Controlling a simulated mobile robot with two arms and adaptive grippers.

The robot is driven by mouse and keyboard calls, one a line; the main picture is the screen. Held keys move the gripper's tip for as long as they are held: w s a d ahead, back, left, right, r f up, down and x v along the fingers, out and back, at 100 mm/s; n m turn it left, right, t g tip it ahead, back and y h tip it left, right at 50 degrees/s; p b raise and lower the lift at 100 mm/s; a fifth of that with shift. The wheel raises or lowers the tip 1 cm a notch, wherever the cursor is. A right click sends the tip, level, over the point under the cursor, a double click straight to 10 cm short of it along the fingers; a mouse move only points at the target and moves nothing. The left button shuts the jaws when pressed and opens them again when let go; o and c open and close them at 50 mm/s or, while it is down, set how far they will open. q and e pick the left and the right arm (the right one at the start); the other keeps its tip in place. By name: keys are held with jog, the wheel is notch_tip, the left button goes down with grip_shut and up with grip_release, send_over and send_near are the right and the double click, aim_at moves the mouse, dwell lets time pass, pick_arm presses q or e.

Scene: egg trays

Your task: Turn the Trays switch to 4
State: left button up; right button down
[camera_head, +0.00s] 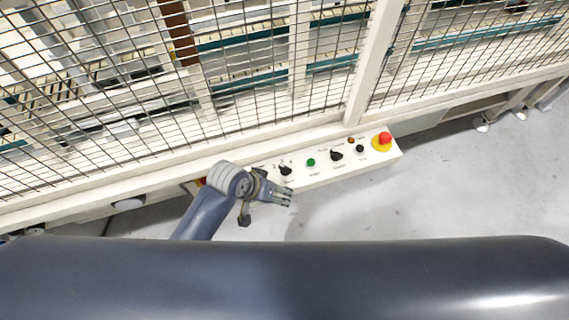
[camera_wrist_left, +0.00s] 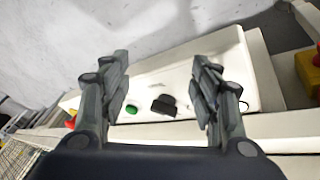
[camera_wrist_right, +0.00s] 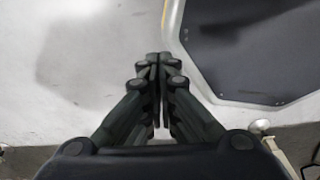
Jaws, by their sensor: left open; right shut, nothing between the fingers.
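A white control panel (camera_head: 322,174) runs along the foot of the fence in the head view. It carries a left black rotary switch (camera_head: 285,170) and a right black rotary switch (camera_head: 336,155), with a green button (camera_head: 311,162) between them. The labels are too small to read, so I cannot tell which is the Trays switch. My left gripper (camera_head: 288,196) is open and empty over the panel's left part. In the left wrist view, the left switch (camera_wrist_left: 163,105) shows between the spread fingers (camera_wrist_left: 162,72), beyond the tips. My right gripper (camera_wrist_right: 158,60) is shut and empty above the floor.
A red emergency stop on a yellow base (camera_head: 382,142) sits at the panel's right end, beside a small black button (camera_head: 360,148). Another yellow and red device (camera_wrist_left: 309,72) is at the left wrist view's right edge. Mesh fence (camera_head: 260,90) stands behind; grey floor (camera_head: 470,190) is clear.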

pick_arm(q)
jog(key=w+d+r+m+g, duration=0.2)
jog(key=w+d+r, duration=0.3)
jog(key=d, duration=0.4)
jog(key=y, duration=0.4)
send_near(285, 167)
jog(key=shift+g, duration=0.3)
jog(key=f, duration=0.7)
jog(key=shift+w+f, duration=0.15)
jog(key=shift+w, duration=0.05)
jog(key=shift+f, duration=0.7)
pick_arm(e)
jog(key=shift+a+f, duration=0.2)
jog(key=shift+a, duration=0.35)
pick_arm(q)
jog(key=c, duration=1)
